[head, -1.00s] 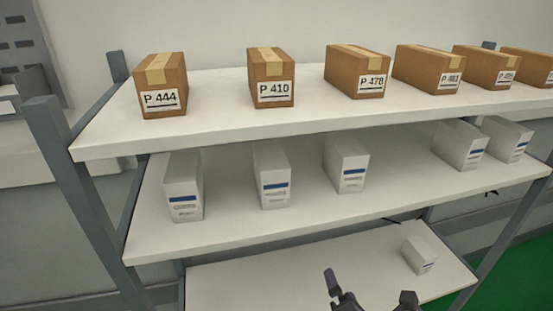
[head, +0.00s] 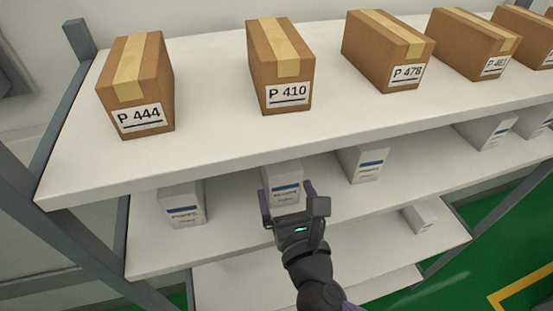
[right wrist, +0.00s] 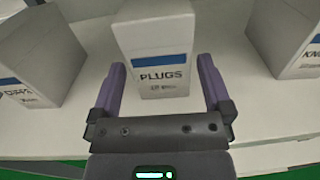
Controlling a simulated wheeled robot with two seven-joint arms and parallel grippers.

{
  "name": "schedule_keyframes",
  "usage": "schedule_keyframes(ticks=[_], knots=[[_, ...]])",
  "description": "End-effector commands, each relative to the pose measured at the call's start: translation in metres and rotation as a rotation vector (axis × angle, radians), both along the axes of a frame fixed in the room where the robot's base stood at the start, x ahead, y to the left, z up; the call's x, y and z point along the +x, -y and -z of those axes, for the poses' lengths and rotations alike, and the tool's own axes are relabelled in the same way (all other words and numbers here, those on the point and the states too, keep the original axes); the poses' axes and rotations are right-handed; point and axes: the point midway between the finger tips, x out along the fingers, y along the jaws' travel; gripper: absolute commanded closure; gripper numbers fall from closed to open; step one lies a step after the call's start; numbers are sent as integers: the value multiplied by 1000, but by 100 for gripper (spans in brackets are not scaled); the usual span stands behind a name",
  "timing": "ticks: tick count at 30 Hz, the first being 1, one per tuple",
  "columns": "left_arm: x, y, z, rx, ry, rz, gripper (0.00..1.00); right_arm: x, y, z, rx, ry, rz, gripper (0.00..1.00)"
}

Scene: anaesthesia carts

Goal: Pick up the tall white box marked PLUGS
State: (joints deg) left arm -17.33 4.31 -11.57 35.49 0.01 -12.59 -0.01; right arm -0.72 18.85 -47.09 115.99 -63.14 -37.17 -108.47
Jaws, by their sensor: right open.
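The tall white box marked PLUGS (right wrist: 158,48) stands upright on the shelf in the right wrist view, with a blue band above its lettering. In the head view the white box (head: 284,186) in front of my gripper stands on the middle shelf, its lower part hidden by the gripper. My right gripper (head: 290,190) is open. In the right wrist view its two purple fingers (right wrist: 160,85) point at the box, one to each side of its lower front, with nothing held. My left gripper is not in view.
Similar white boxes stand left (head: 181,204) and right (head: 364,164) on the middle shelf (head: 235,207). The upper shelf (head: 210,127) overhangs them and carries brown cartons, including P 410 (head: 280,68). A small white box (head: 420,217) stands on the lower shelf.

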Motion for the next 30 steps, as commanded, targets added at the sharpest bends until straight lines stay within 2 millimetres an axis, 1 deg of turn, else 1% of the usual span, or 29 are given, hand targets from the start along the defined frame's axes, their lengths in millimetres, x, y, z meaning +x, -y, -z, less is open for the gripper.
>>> schedule_keyframes(ticks=[1,3,6,9,14,15,17,18,23,24,26,30], knots=[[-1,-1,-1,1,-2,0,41,11,-3,-2,0,4,2,0],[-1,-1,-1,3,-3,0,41,26,-7,-2,1,3,2,0],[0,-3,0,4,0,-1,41,41,-11,0,0,1,1,0],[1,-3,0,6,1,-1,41,46,-13,0,2,-1,1,0],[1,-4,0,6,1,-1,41,46,-12,0,2,-1,1,0],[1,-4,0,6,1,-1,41,46,-12,0,2,-1,1,8],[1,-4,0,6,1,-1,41,46,-12,0,2,-1,1,21],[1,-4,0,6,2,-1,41,46,-12,0,2,-1,1,30],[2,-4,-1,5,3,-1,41,46,-12,0,2,-1,1,64],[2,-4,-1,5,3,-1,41,46,-12,0,2,-1,1,72],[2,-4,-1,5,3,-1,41,46,-12,0,2,-1,1,84],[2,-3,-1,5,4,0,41,46,-12,0,2,-1,1,84]])
